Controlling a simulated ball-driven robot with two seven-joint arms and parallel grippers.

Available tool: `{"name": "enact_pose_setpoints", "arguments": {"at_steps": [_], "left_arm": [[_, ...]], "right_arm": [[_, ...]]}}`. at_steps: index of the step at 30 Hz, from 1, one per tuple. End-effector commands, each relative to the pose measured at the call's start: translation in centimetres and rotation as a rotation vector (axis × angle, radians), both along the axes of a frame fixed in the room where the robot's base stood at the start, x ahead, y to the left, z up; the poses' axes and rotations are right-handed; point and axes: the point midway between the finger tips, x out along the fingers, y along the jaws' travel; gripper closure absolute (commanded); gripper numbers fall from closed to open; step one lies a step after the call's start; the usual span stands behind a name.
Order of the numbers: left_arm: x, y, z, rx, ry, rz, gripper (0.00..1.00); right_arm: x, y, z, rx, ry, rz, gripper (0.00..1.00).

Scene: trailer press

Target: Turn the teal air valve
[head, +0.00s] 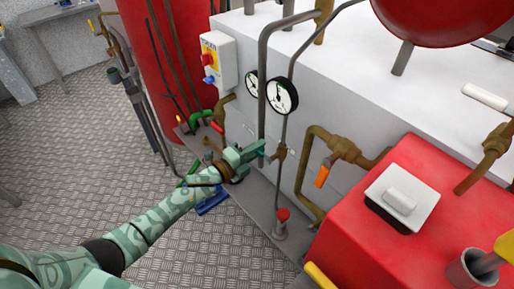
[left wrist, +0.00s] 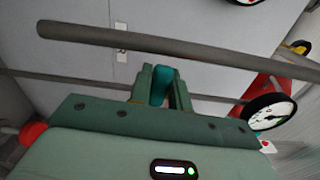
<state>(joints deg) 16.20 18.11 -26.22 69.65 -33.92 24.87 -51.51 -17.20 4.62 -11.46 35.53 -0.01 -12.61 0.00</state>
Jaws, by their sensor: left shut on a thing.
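The teal air valve (left wrist: 162,85) shows in the left wrist view as a small rounded teal handle between my two fingers. In the head view a bit of it (head: 268,155) shows at the tip of my left gripper (head: 258,150), in front of the white machine panel and beside a brass fitting on a thin pipe. My left gripper is shut on the valve handle; it also shows in the left wrist view (left wrist: 162,90). The valve's body is mostly hidden behind the fingers. My right gripper is in neither view.
Grey vertical pipes (head: 262,90) and a round gauge (head: 282,95) stand close to my left gripper. An orange-handled valve (head: 322,176) is to the right, and a red-knobbed valve (head: 282,214) below. A red housing (head: 365,235) fills the right. The patterned metal floor (head: 110,160) is open at left.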

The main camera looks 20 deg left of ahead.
Motion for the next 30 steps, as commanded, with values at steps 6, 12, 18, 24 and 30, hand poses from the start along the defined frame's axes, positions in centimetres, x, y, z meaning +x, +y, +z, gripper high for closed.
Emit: {"name": "enact_pose_setpoints", "arguments": {"at_steps": [6, 12, 18, 24, 30], "left_arm": [[-0.01, 0.09, -0.38, -0.033, 0.026, 0.002, 1.0], [-0.03, 0.09, -0.41, -0.038, 0.029, 0.002, 1.0], [-0.03, 0.09, -0.42, -0.037, 0.029, 0.001, 1.0], [-0.03, 0.06, -0.38, -0.038, 0.028, 0.001, 0.59], [-0.09, 0.08, -0.32, -0.039, 0.027, 0.001, 0.59]], "right_arm": [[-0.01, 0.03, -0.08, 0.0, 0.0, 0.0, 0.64], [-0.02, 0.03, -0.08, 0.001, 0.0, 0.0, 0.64], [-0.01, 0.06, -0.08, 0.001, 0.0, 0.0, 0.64], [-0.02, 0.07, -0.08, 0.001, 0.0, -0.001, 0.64], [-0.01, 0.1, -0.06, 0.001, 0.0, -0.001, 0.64]]}}
